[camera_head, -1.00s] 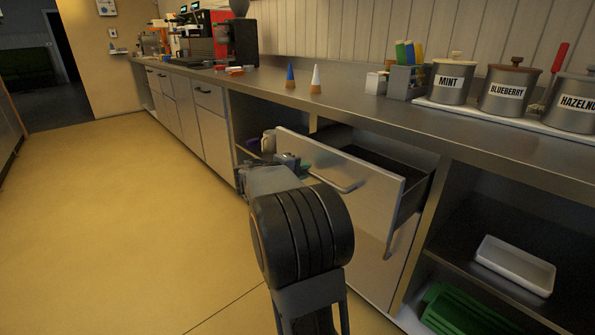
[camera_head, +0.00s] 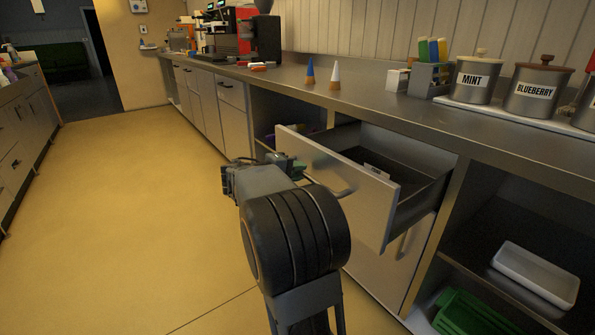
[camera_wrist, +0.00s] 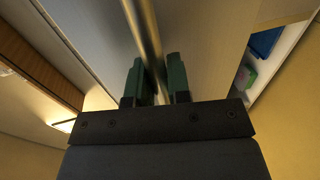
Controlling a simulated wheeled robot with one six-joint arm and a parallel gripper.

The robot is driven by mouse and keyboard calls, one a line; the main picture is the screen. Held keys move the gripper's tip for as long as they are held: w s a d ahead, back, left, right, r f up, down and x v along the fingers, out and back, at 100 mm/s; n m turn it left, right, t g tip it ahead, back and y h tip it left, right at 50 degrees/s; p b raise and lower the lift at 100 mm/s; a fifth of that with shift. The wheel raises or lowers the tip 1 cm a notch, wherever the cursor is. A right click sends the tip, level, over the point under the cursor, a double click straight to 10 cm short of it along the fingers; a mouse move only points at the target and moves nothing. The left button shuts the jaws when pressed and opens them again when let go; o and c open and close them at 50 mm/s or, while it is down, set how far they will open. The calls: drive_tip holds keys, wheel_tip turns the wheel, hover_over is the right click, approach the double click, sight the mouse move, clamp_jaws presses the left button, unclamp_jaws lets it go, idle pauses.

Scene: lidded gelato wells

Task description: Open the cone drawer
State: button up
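The drawer (camera_head: 372,208) under the counter stands pulled out, with its dark inside and a small pale item (camera_head: 376,172) in it showing in the head view. Its bar handle (camera_head: 344,192) runs across the front panel. My gripper (camera_head: 292,165) is at the left part of the handle, and my arm hides some of the panel. In the wrist view, the green fingers of my gripper (camera_wrist: 156,82) sit on either side of the handle bar (camera_wrist: 148,35), closed around it with little gap.
The counter (camera_head: 400,115) above holds a blue-tipped cone (camera_head: 310,72), a white-tipped cone (camera_head: 335,76) and labelled tubs (camera_head: 473,80). An open shelf with a white tray (camera_head: 535,272) and a green crate (camera_head: 470,312) is to the right. The yellow floor (camera_head: 130,200) at left is clear.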

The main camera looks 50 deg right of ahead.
drive_tip(key=o, duration=0.4)
drive_tip(key=shift+a, duration=0.1)
drive_tip(key=p+v, duration=0.4)
drive_tip(key=v, duration=0.9)
drive_tip(key=shift+a, duration=0.3)
drive_tip(key=s+a+r+t+y+p, duration=0.2)
drive_tip(key=s+a+r+y+p, duration=0.2)
drive_tip(key=p, duration=0.7)
drive_tip(key=s+a+r+n+t+y+p, duration=0.1)
drive_tip(key=s+a+r+t+y+p, duration=0.1)
drive_tip(key=s+a+r+y+p, duration=0.2)
drive_tip(key=s+a+r+n+t+y+p, duration=0.1)
drive_tip(key=s+a+r+y+p, duration=0.4)
drive_tip(key=a+r+p, duration=0.5)
wheel_tip(320, 180, up, 4)
drive_tip(key=t+y+p, duration=0.1)
drive_tip(key=y+p, duration=0.1)
drive_tip(key=p, duration=0.6)
drive_tip(key=shift+a+y, duration=0.3)
drive_tip(key=shift+a, duration=0.1)
